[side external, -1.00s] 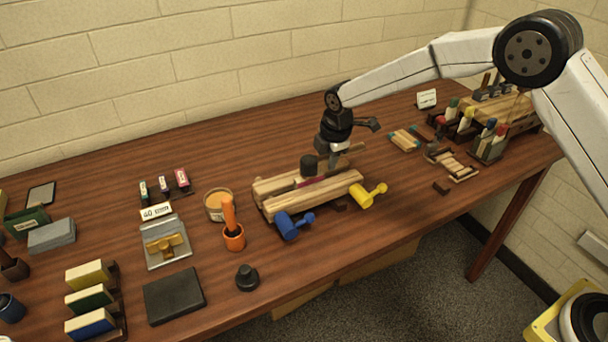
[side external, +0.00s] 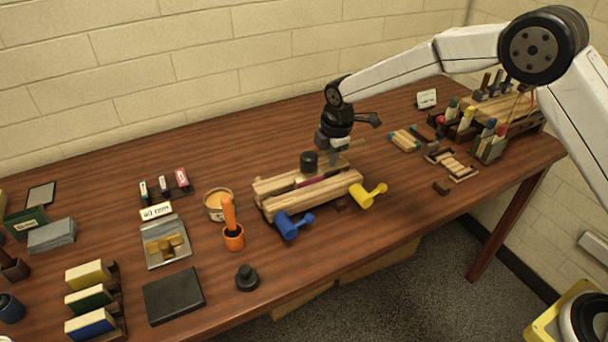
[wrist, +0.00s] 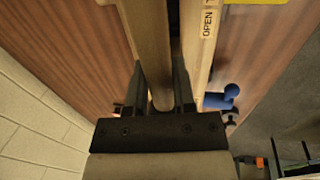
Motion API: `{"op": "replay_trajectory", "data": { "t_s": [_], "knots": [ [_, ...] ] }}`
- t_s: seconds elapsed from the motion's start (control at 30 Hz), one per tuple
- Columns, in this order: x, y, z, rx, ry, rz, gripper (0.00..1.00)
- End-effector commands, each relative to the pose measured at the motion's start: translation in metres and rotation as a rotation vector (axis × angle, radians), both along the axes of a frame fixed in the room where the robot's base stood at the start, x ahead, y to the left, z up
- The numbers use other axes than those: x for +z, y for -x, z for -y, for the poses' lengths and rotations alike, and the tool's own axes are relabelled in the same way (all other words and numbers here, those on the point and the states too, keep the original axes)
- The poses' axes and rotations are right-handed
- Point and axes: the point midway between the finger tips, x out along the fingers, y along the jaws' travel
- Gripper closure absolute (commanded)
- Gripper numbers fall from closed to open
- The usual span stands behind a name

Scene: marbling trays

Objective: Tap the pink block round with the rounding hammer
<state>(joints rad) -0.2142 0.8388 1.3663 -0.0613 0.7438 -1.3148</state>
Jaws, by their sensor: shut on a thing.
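The rounding hammer has a dark cylindrical head (side external: 309,161) and a wooden handle (wrist: 149,45). My gripper (side external: 333,162) is shut on the handle, which lies between its two fingers in the wrist view (wrist: 159,85). The hammer head is above the wooden vise (side external: 281,203). The pink block (side external: 311,181) shows as a thin magenta strip between the vise's two jaws, just below the head. Whether the head touches the block is hard to tell. In the wrist view the hammer's head and the pink block are out of sight.
A blue mallet-shaped handle (side external: 290,226) and a yellow one (side external: 366,195) stick out at the vise's front. Small trays lie to the right. Bare table lies behind the vise.

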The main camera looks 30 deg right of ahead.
Motion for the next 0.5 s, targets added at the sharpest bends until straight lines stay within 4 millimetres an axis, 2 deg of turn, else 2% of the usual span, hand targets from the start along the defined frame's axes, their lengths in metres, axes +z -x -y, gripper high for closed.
{"op": "replay_trajectory", "data": {
  "t_s": [0.5],
  "knots": [
    [0.033,-0.001,0.000,0.000,-0.002,0.006,1.00]
  ]
}}
